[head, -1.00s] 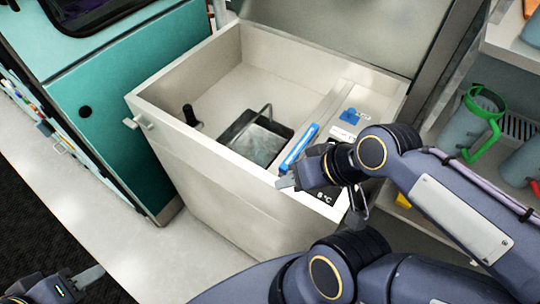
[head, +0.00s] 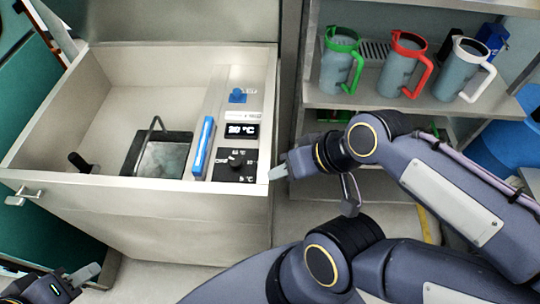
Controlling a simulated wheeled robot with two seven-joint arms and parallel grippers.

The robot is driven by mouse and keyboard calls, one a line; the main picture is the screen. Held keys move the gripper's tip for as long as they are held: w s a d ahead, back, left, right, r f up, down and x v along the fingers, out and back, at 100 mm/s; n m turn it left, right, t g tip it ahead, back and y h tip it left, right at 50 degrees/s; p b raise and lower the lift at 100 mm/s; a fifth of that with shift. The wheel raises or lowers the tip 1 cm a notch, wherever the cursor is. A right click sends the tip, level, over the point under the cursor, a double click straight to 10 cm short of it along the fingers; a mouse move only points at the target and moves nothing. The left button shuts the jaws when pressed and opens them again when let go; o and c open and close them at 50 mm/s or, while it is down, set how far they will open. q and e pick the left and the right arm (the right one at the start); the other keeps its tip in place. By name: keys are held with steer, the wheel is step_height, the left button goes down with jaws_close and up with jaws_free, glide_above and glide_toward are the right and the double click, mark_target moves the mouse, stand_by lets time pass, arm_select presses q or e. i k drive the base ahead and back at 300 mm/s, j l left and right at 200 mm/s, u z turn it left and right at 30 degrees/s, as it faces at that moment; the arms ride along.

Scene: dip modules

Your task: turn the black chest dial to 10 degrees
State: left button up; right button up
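The black dial (head: 236,161) sits on a black panel on the right side of the open chest (head: 150,196), beside the mark OFF and other small marks. Its exact pointer direction is too small to tell. Above it, a dark display (head: 241,131) shows white digits that seem to read 20 or 30 °C. My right gripper (head: 279,172) is just right of the chest's wall, apart from the dial, with nothing seen in it. My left gripper (head: 86,275) is low at the left, in front of the chest, and seems empty. The finger gaps of both are not clear.
A blue bar (head: 203,147) stands left of the panel, and a blue knob (head: 238,96) is above the display. A dark-framed tray (head: 162,157) and a black peg (head: 79,162) are inside the chest. Shelves (head: 415,110) with green, red and white-handled jugs stand at right.

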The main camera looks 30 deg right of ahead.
mark_target(235, 161)
steer(key=z, duration=0.7)
steer(key=j+z, duration=0.25)
steer(key=j, duration=0.35)
steer(key=j+z, duration=0.25)
steer(key=j, duration=0.4)
